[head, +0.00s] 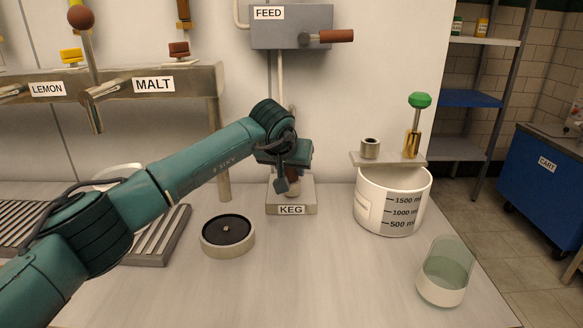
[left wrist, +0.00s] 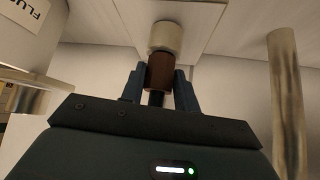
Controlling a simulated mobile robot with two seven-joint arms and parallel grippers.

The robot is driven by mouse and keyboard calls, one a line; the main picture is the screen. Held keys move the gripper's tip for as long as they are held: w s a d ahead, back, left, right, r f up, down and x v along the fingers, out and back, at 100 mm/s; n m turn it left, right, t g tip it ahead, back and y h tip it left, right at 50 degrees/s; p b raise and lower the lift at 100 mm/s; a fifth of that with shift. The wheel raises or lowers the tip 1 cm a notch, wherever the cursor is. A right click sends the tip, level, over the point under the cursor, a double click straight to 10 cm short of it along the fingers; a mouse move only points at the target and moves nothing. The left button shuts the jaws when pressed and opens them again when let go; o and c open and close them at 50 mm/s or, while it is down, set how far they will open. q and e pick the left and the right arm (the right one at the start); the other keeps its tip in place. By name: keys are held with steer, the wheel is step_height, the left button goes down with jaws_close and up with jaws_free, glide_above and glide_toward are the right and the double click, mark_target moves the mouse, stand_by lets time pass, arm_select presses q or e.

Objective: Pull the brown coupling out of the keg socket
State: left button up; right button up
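The brown coupling (left wrist: 159,72) sits against the pale, round keg socket (left wrist: 166,37) in the left wrist view, in line with it. A dark end of the coupling shows between my fingers. My left gripper (left wrist: 159,84) has one blue finger on each side of the coupling, and both seem to touch it. In the head view my left gripper (head: 289,178) is low over the grey block labelled KEG (head: 291,209) and hides most of the coupling. My right gripper is in neither view.
A white measuring bucket (head: 393,205) with a metal plate (head: 388,160) across its top stands right of the keg block. A glass (head: 445,272) is at front right and a round dark-topped disc (head: 228,236) at front left. The FEED box (head: 290,27) hangs above.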

arm_select(q)
jaws_close()
steer(key=shift+r+p, duration=0.35)
steer(key=shift+r, duration=0.05)
steer(key=shift+r+p, duration=0.3)
steer(key=shift+r, duration=0.05)
steer(key=shift+r, duration=0.1)
steer(key=shift+r+p, duration=1.75)
steer(key=shift+r, duration=0.45)
